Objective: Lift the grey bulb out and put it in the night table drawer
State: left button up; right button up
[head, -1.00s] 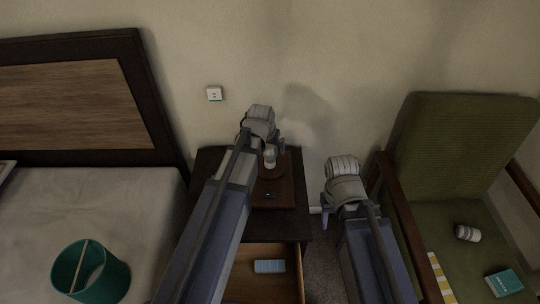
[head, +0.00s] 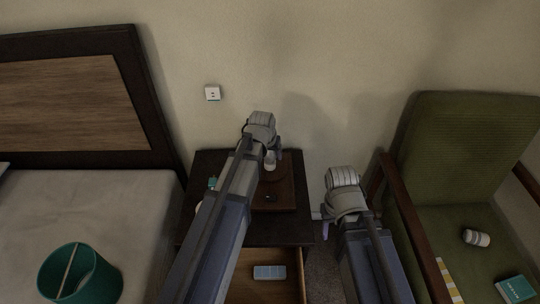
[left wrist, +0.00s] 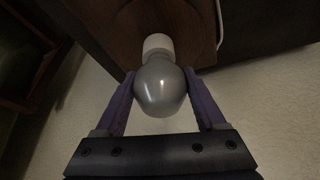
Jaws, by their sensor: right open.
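The grey bulb (left wrist: 161,88) is in the left wrist view, its narrow end in a white socket (left wrist: 157,43) on a dark brown wooden base. My left gripper (left wrist: 161,75) has one purple finger on each side of the bulb, with no clear gap, so it looks shut on it. In the head view the left gripper (head: 273,150) is over the night table (head: 238,236) and partly hides the bulb. The night table drawer (head: 240,290) is pulled open below. My right gripper (head: 325,212) is open and empty, right of the table.
A light blue flat object (head: 269,272) lies in the drawer. The wooden base (head: 287,197) stands on the table. A green armchair (head: 465,150) at right carries a small white-and-grey cylinder (head: 477,237) and a teal book (head: 517,289).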

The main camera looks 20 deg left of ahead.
pick_arm(q)
jog(key=c, duration=0.7)
notch_tip(320, 180, up, 10)
jog(key=p, duration=1)
